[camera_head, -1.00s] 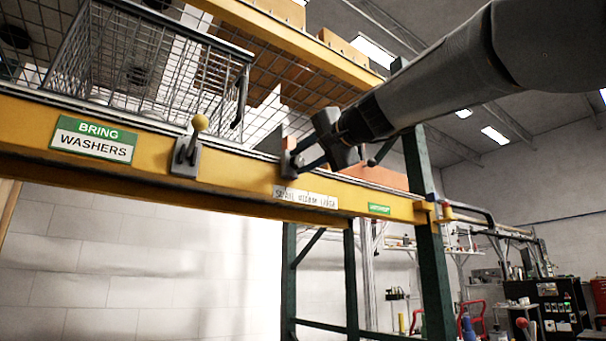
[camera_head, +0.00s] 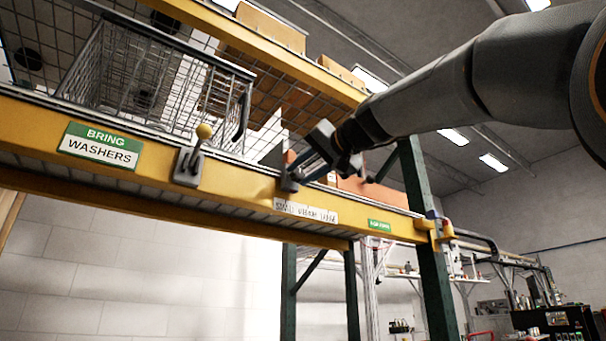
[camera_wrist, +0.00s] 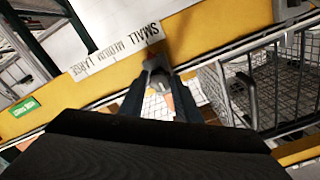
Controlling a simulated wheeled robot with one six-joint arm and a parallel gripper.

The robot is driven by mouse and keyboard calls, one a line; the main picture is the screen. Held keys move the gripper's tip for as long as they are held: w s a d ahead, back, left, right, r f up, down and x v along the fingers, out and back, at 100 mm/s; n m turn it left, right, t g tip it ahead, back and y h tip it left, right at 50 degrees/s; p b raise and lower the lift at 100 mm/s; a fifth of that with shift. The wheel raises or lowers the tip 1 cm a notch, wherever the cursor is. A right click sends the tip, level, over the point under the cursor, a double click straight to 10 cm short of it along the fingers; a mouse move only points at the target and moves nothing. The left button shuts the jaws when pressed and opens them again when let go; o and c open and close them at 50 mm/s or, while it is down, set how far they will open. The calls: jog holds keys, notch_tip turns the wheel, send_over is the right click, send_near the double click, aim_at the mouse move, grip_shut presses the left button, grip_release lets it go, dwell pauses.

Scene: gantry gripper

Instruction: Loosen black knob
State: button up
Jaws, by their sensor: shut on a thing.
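The dark knob (camera_head: 289,184) sits on the front face of the yellow beam, just above a label reading SMALL MEDIUM LARGE (camera_head: 305,211). My gripper (camera_head: 300,172) reaches down to it from the upper right and is shut on it. In the wrist view, the grey-black knob (camera_wrist: 155,66) shows at the ends of the two fingers of my gripper (camera_wrist: 158,88), beside the same label (camera_wrist: 117,50). The fingers and palm hide part of the knob, and its turn angle cannot be told.
A lever with a yellow ball (camera_head: 204,131) stands on the yellow beam (camera_head: 235,185) to the left, near the BRING WASHERS sign (camera_head: 101,146). A wire basket (camera_head: 150,80) is behind it. A green post (camera_head: 426,240) stands to the right. The space below the beam is open.

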dwell(0.3)
jog(key=o, duration=1)
jog(key=shift+o, duration=0.2)
jog(key=v, duration=0.7)
jog(key=shift+s+d+b, duration=0.2)
jog(key=shift+s+b, duration=0.1)
jog(key=shift+b, duration=0.15)
jog(key=shift+f, duration=0.1)
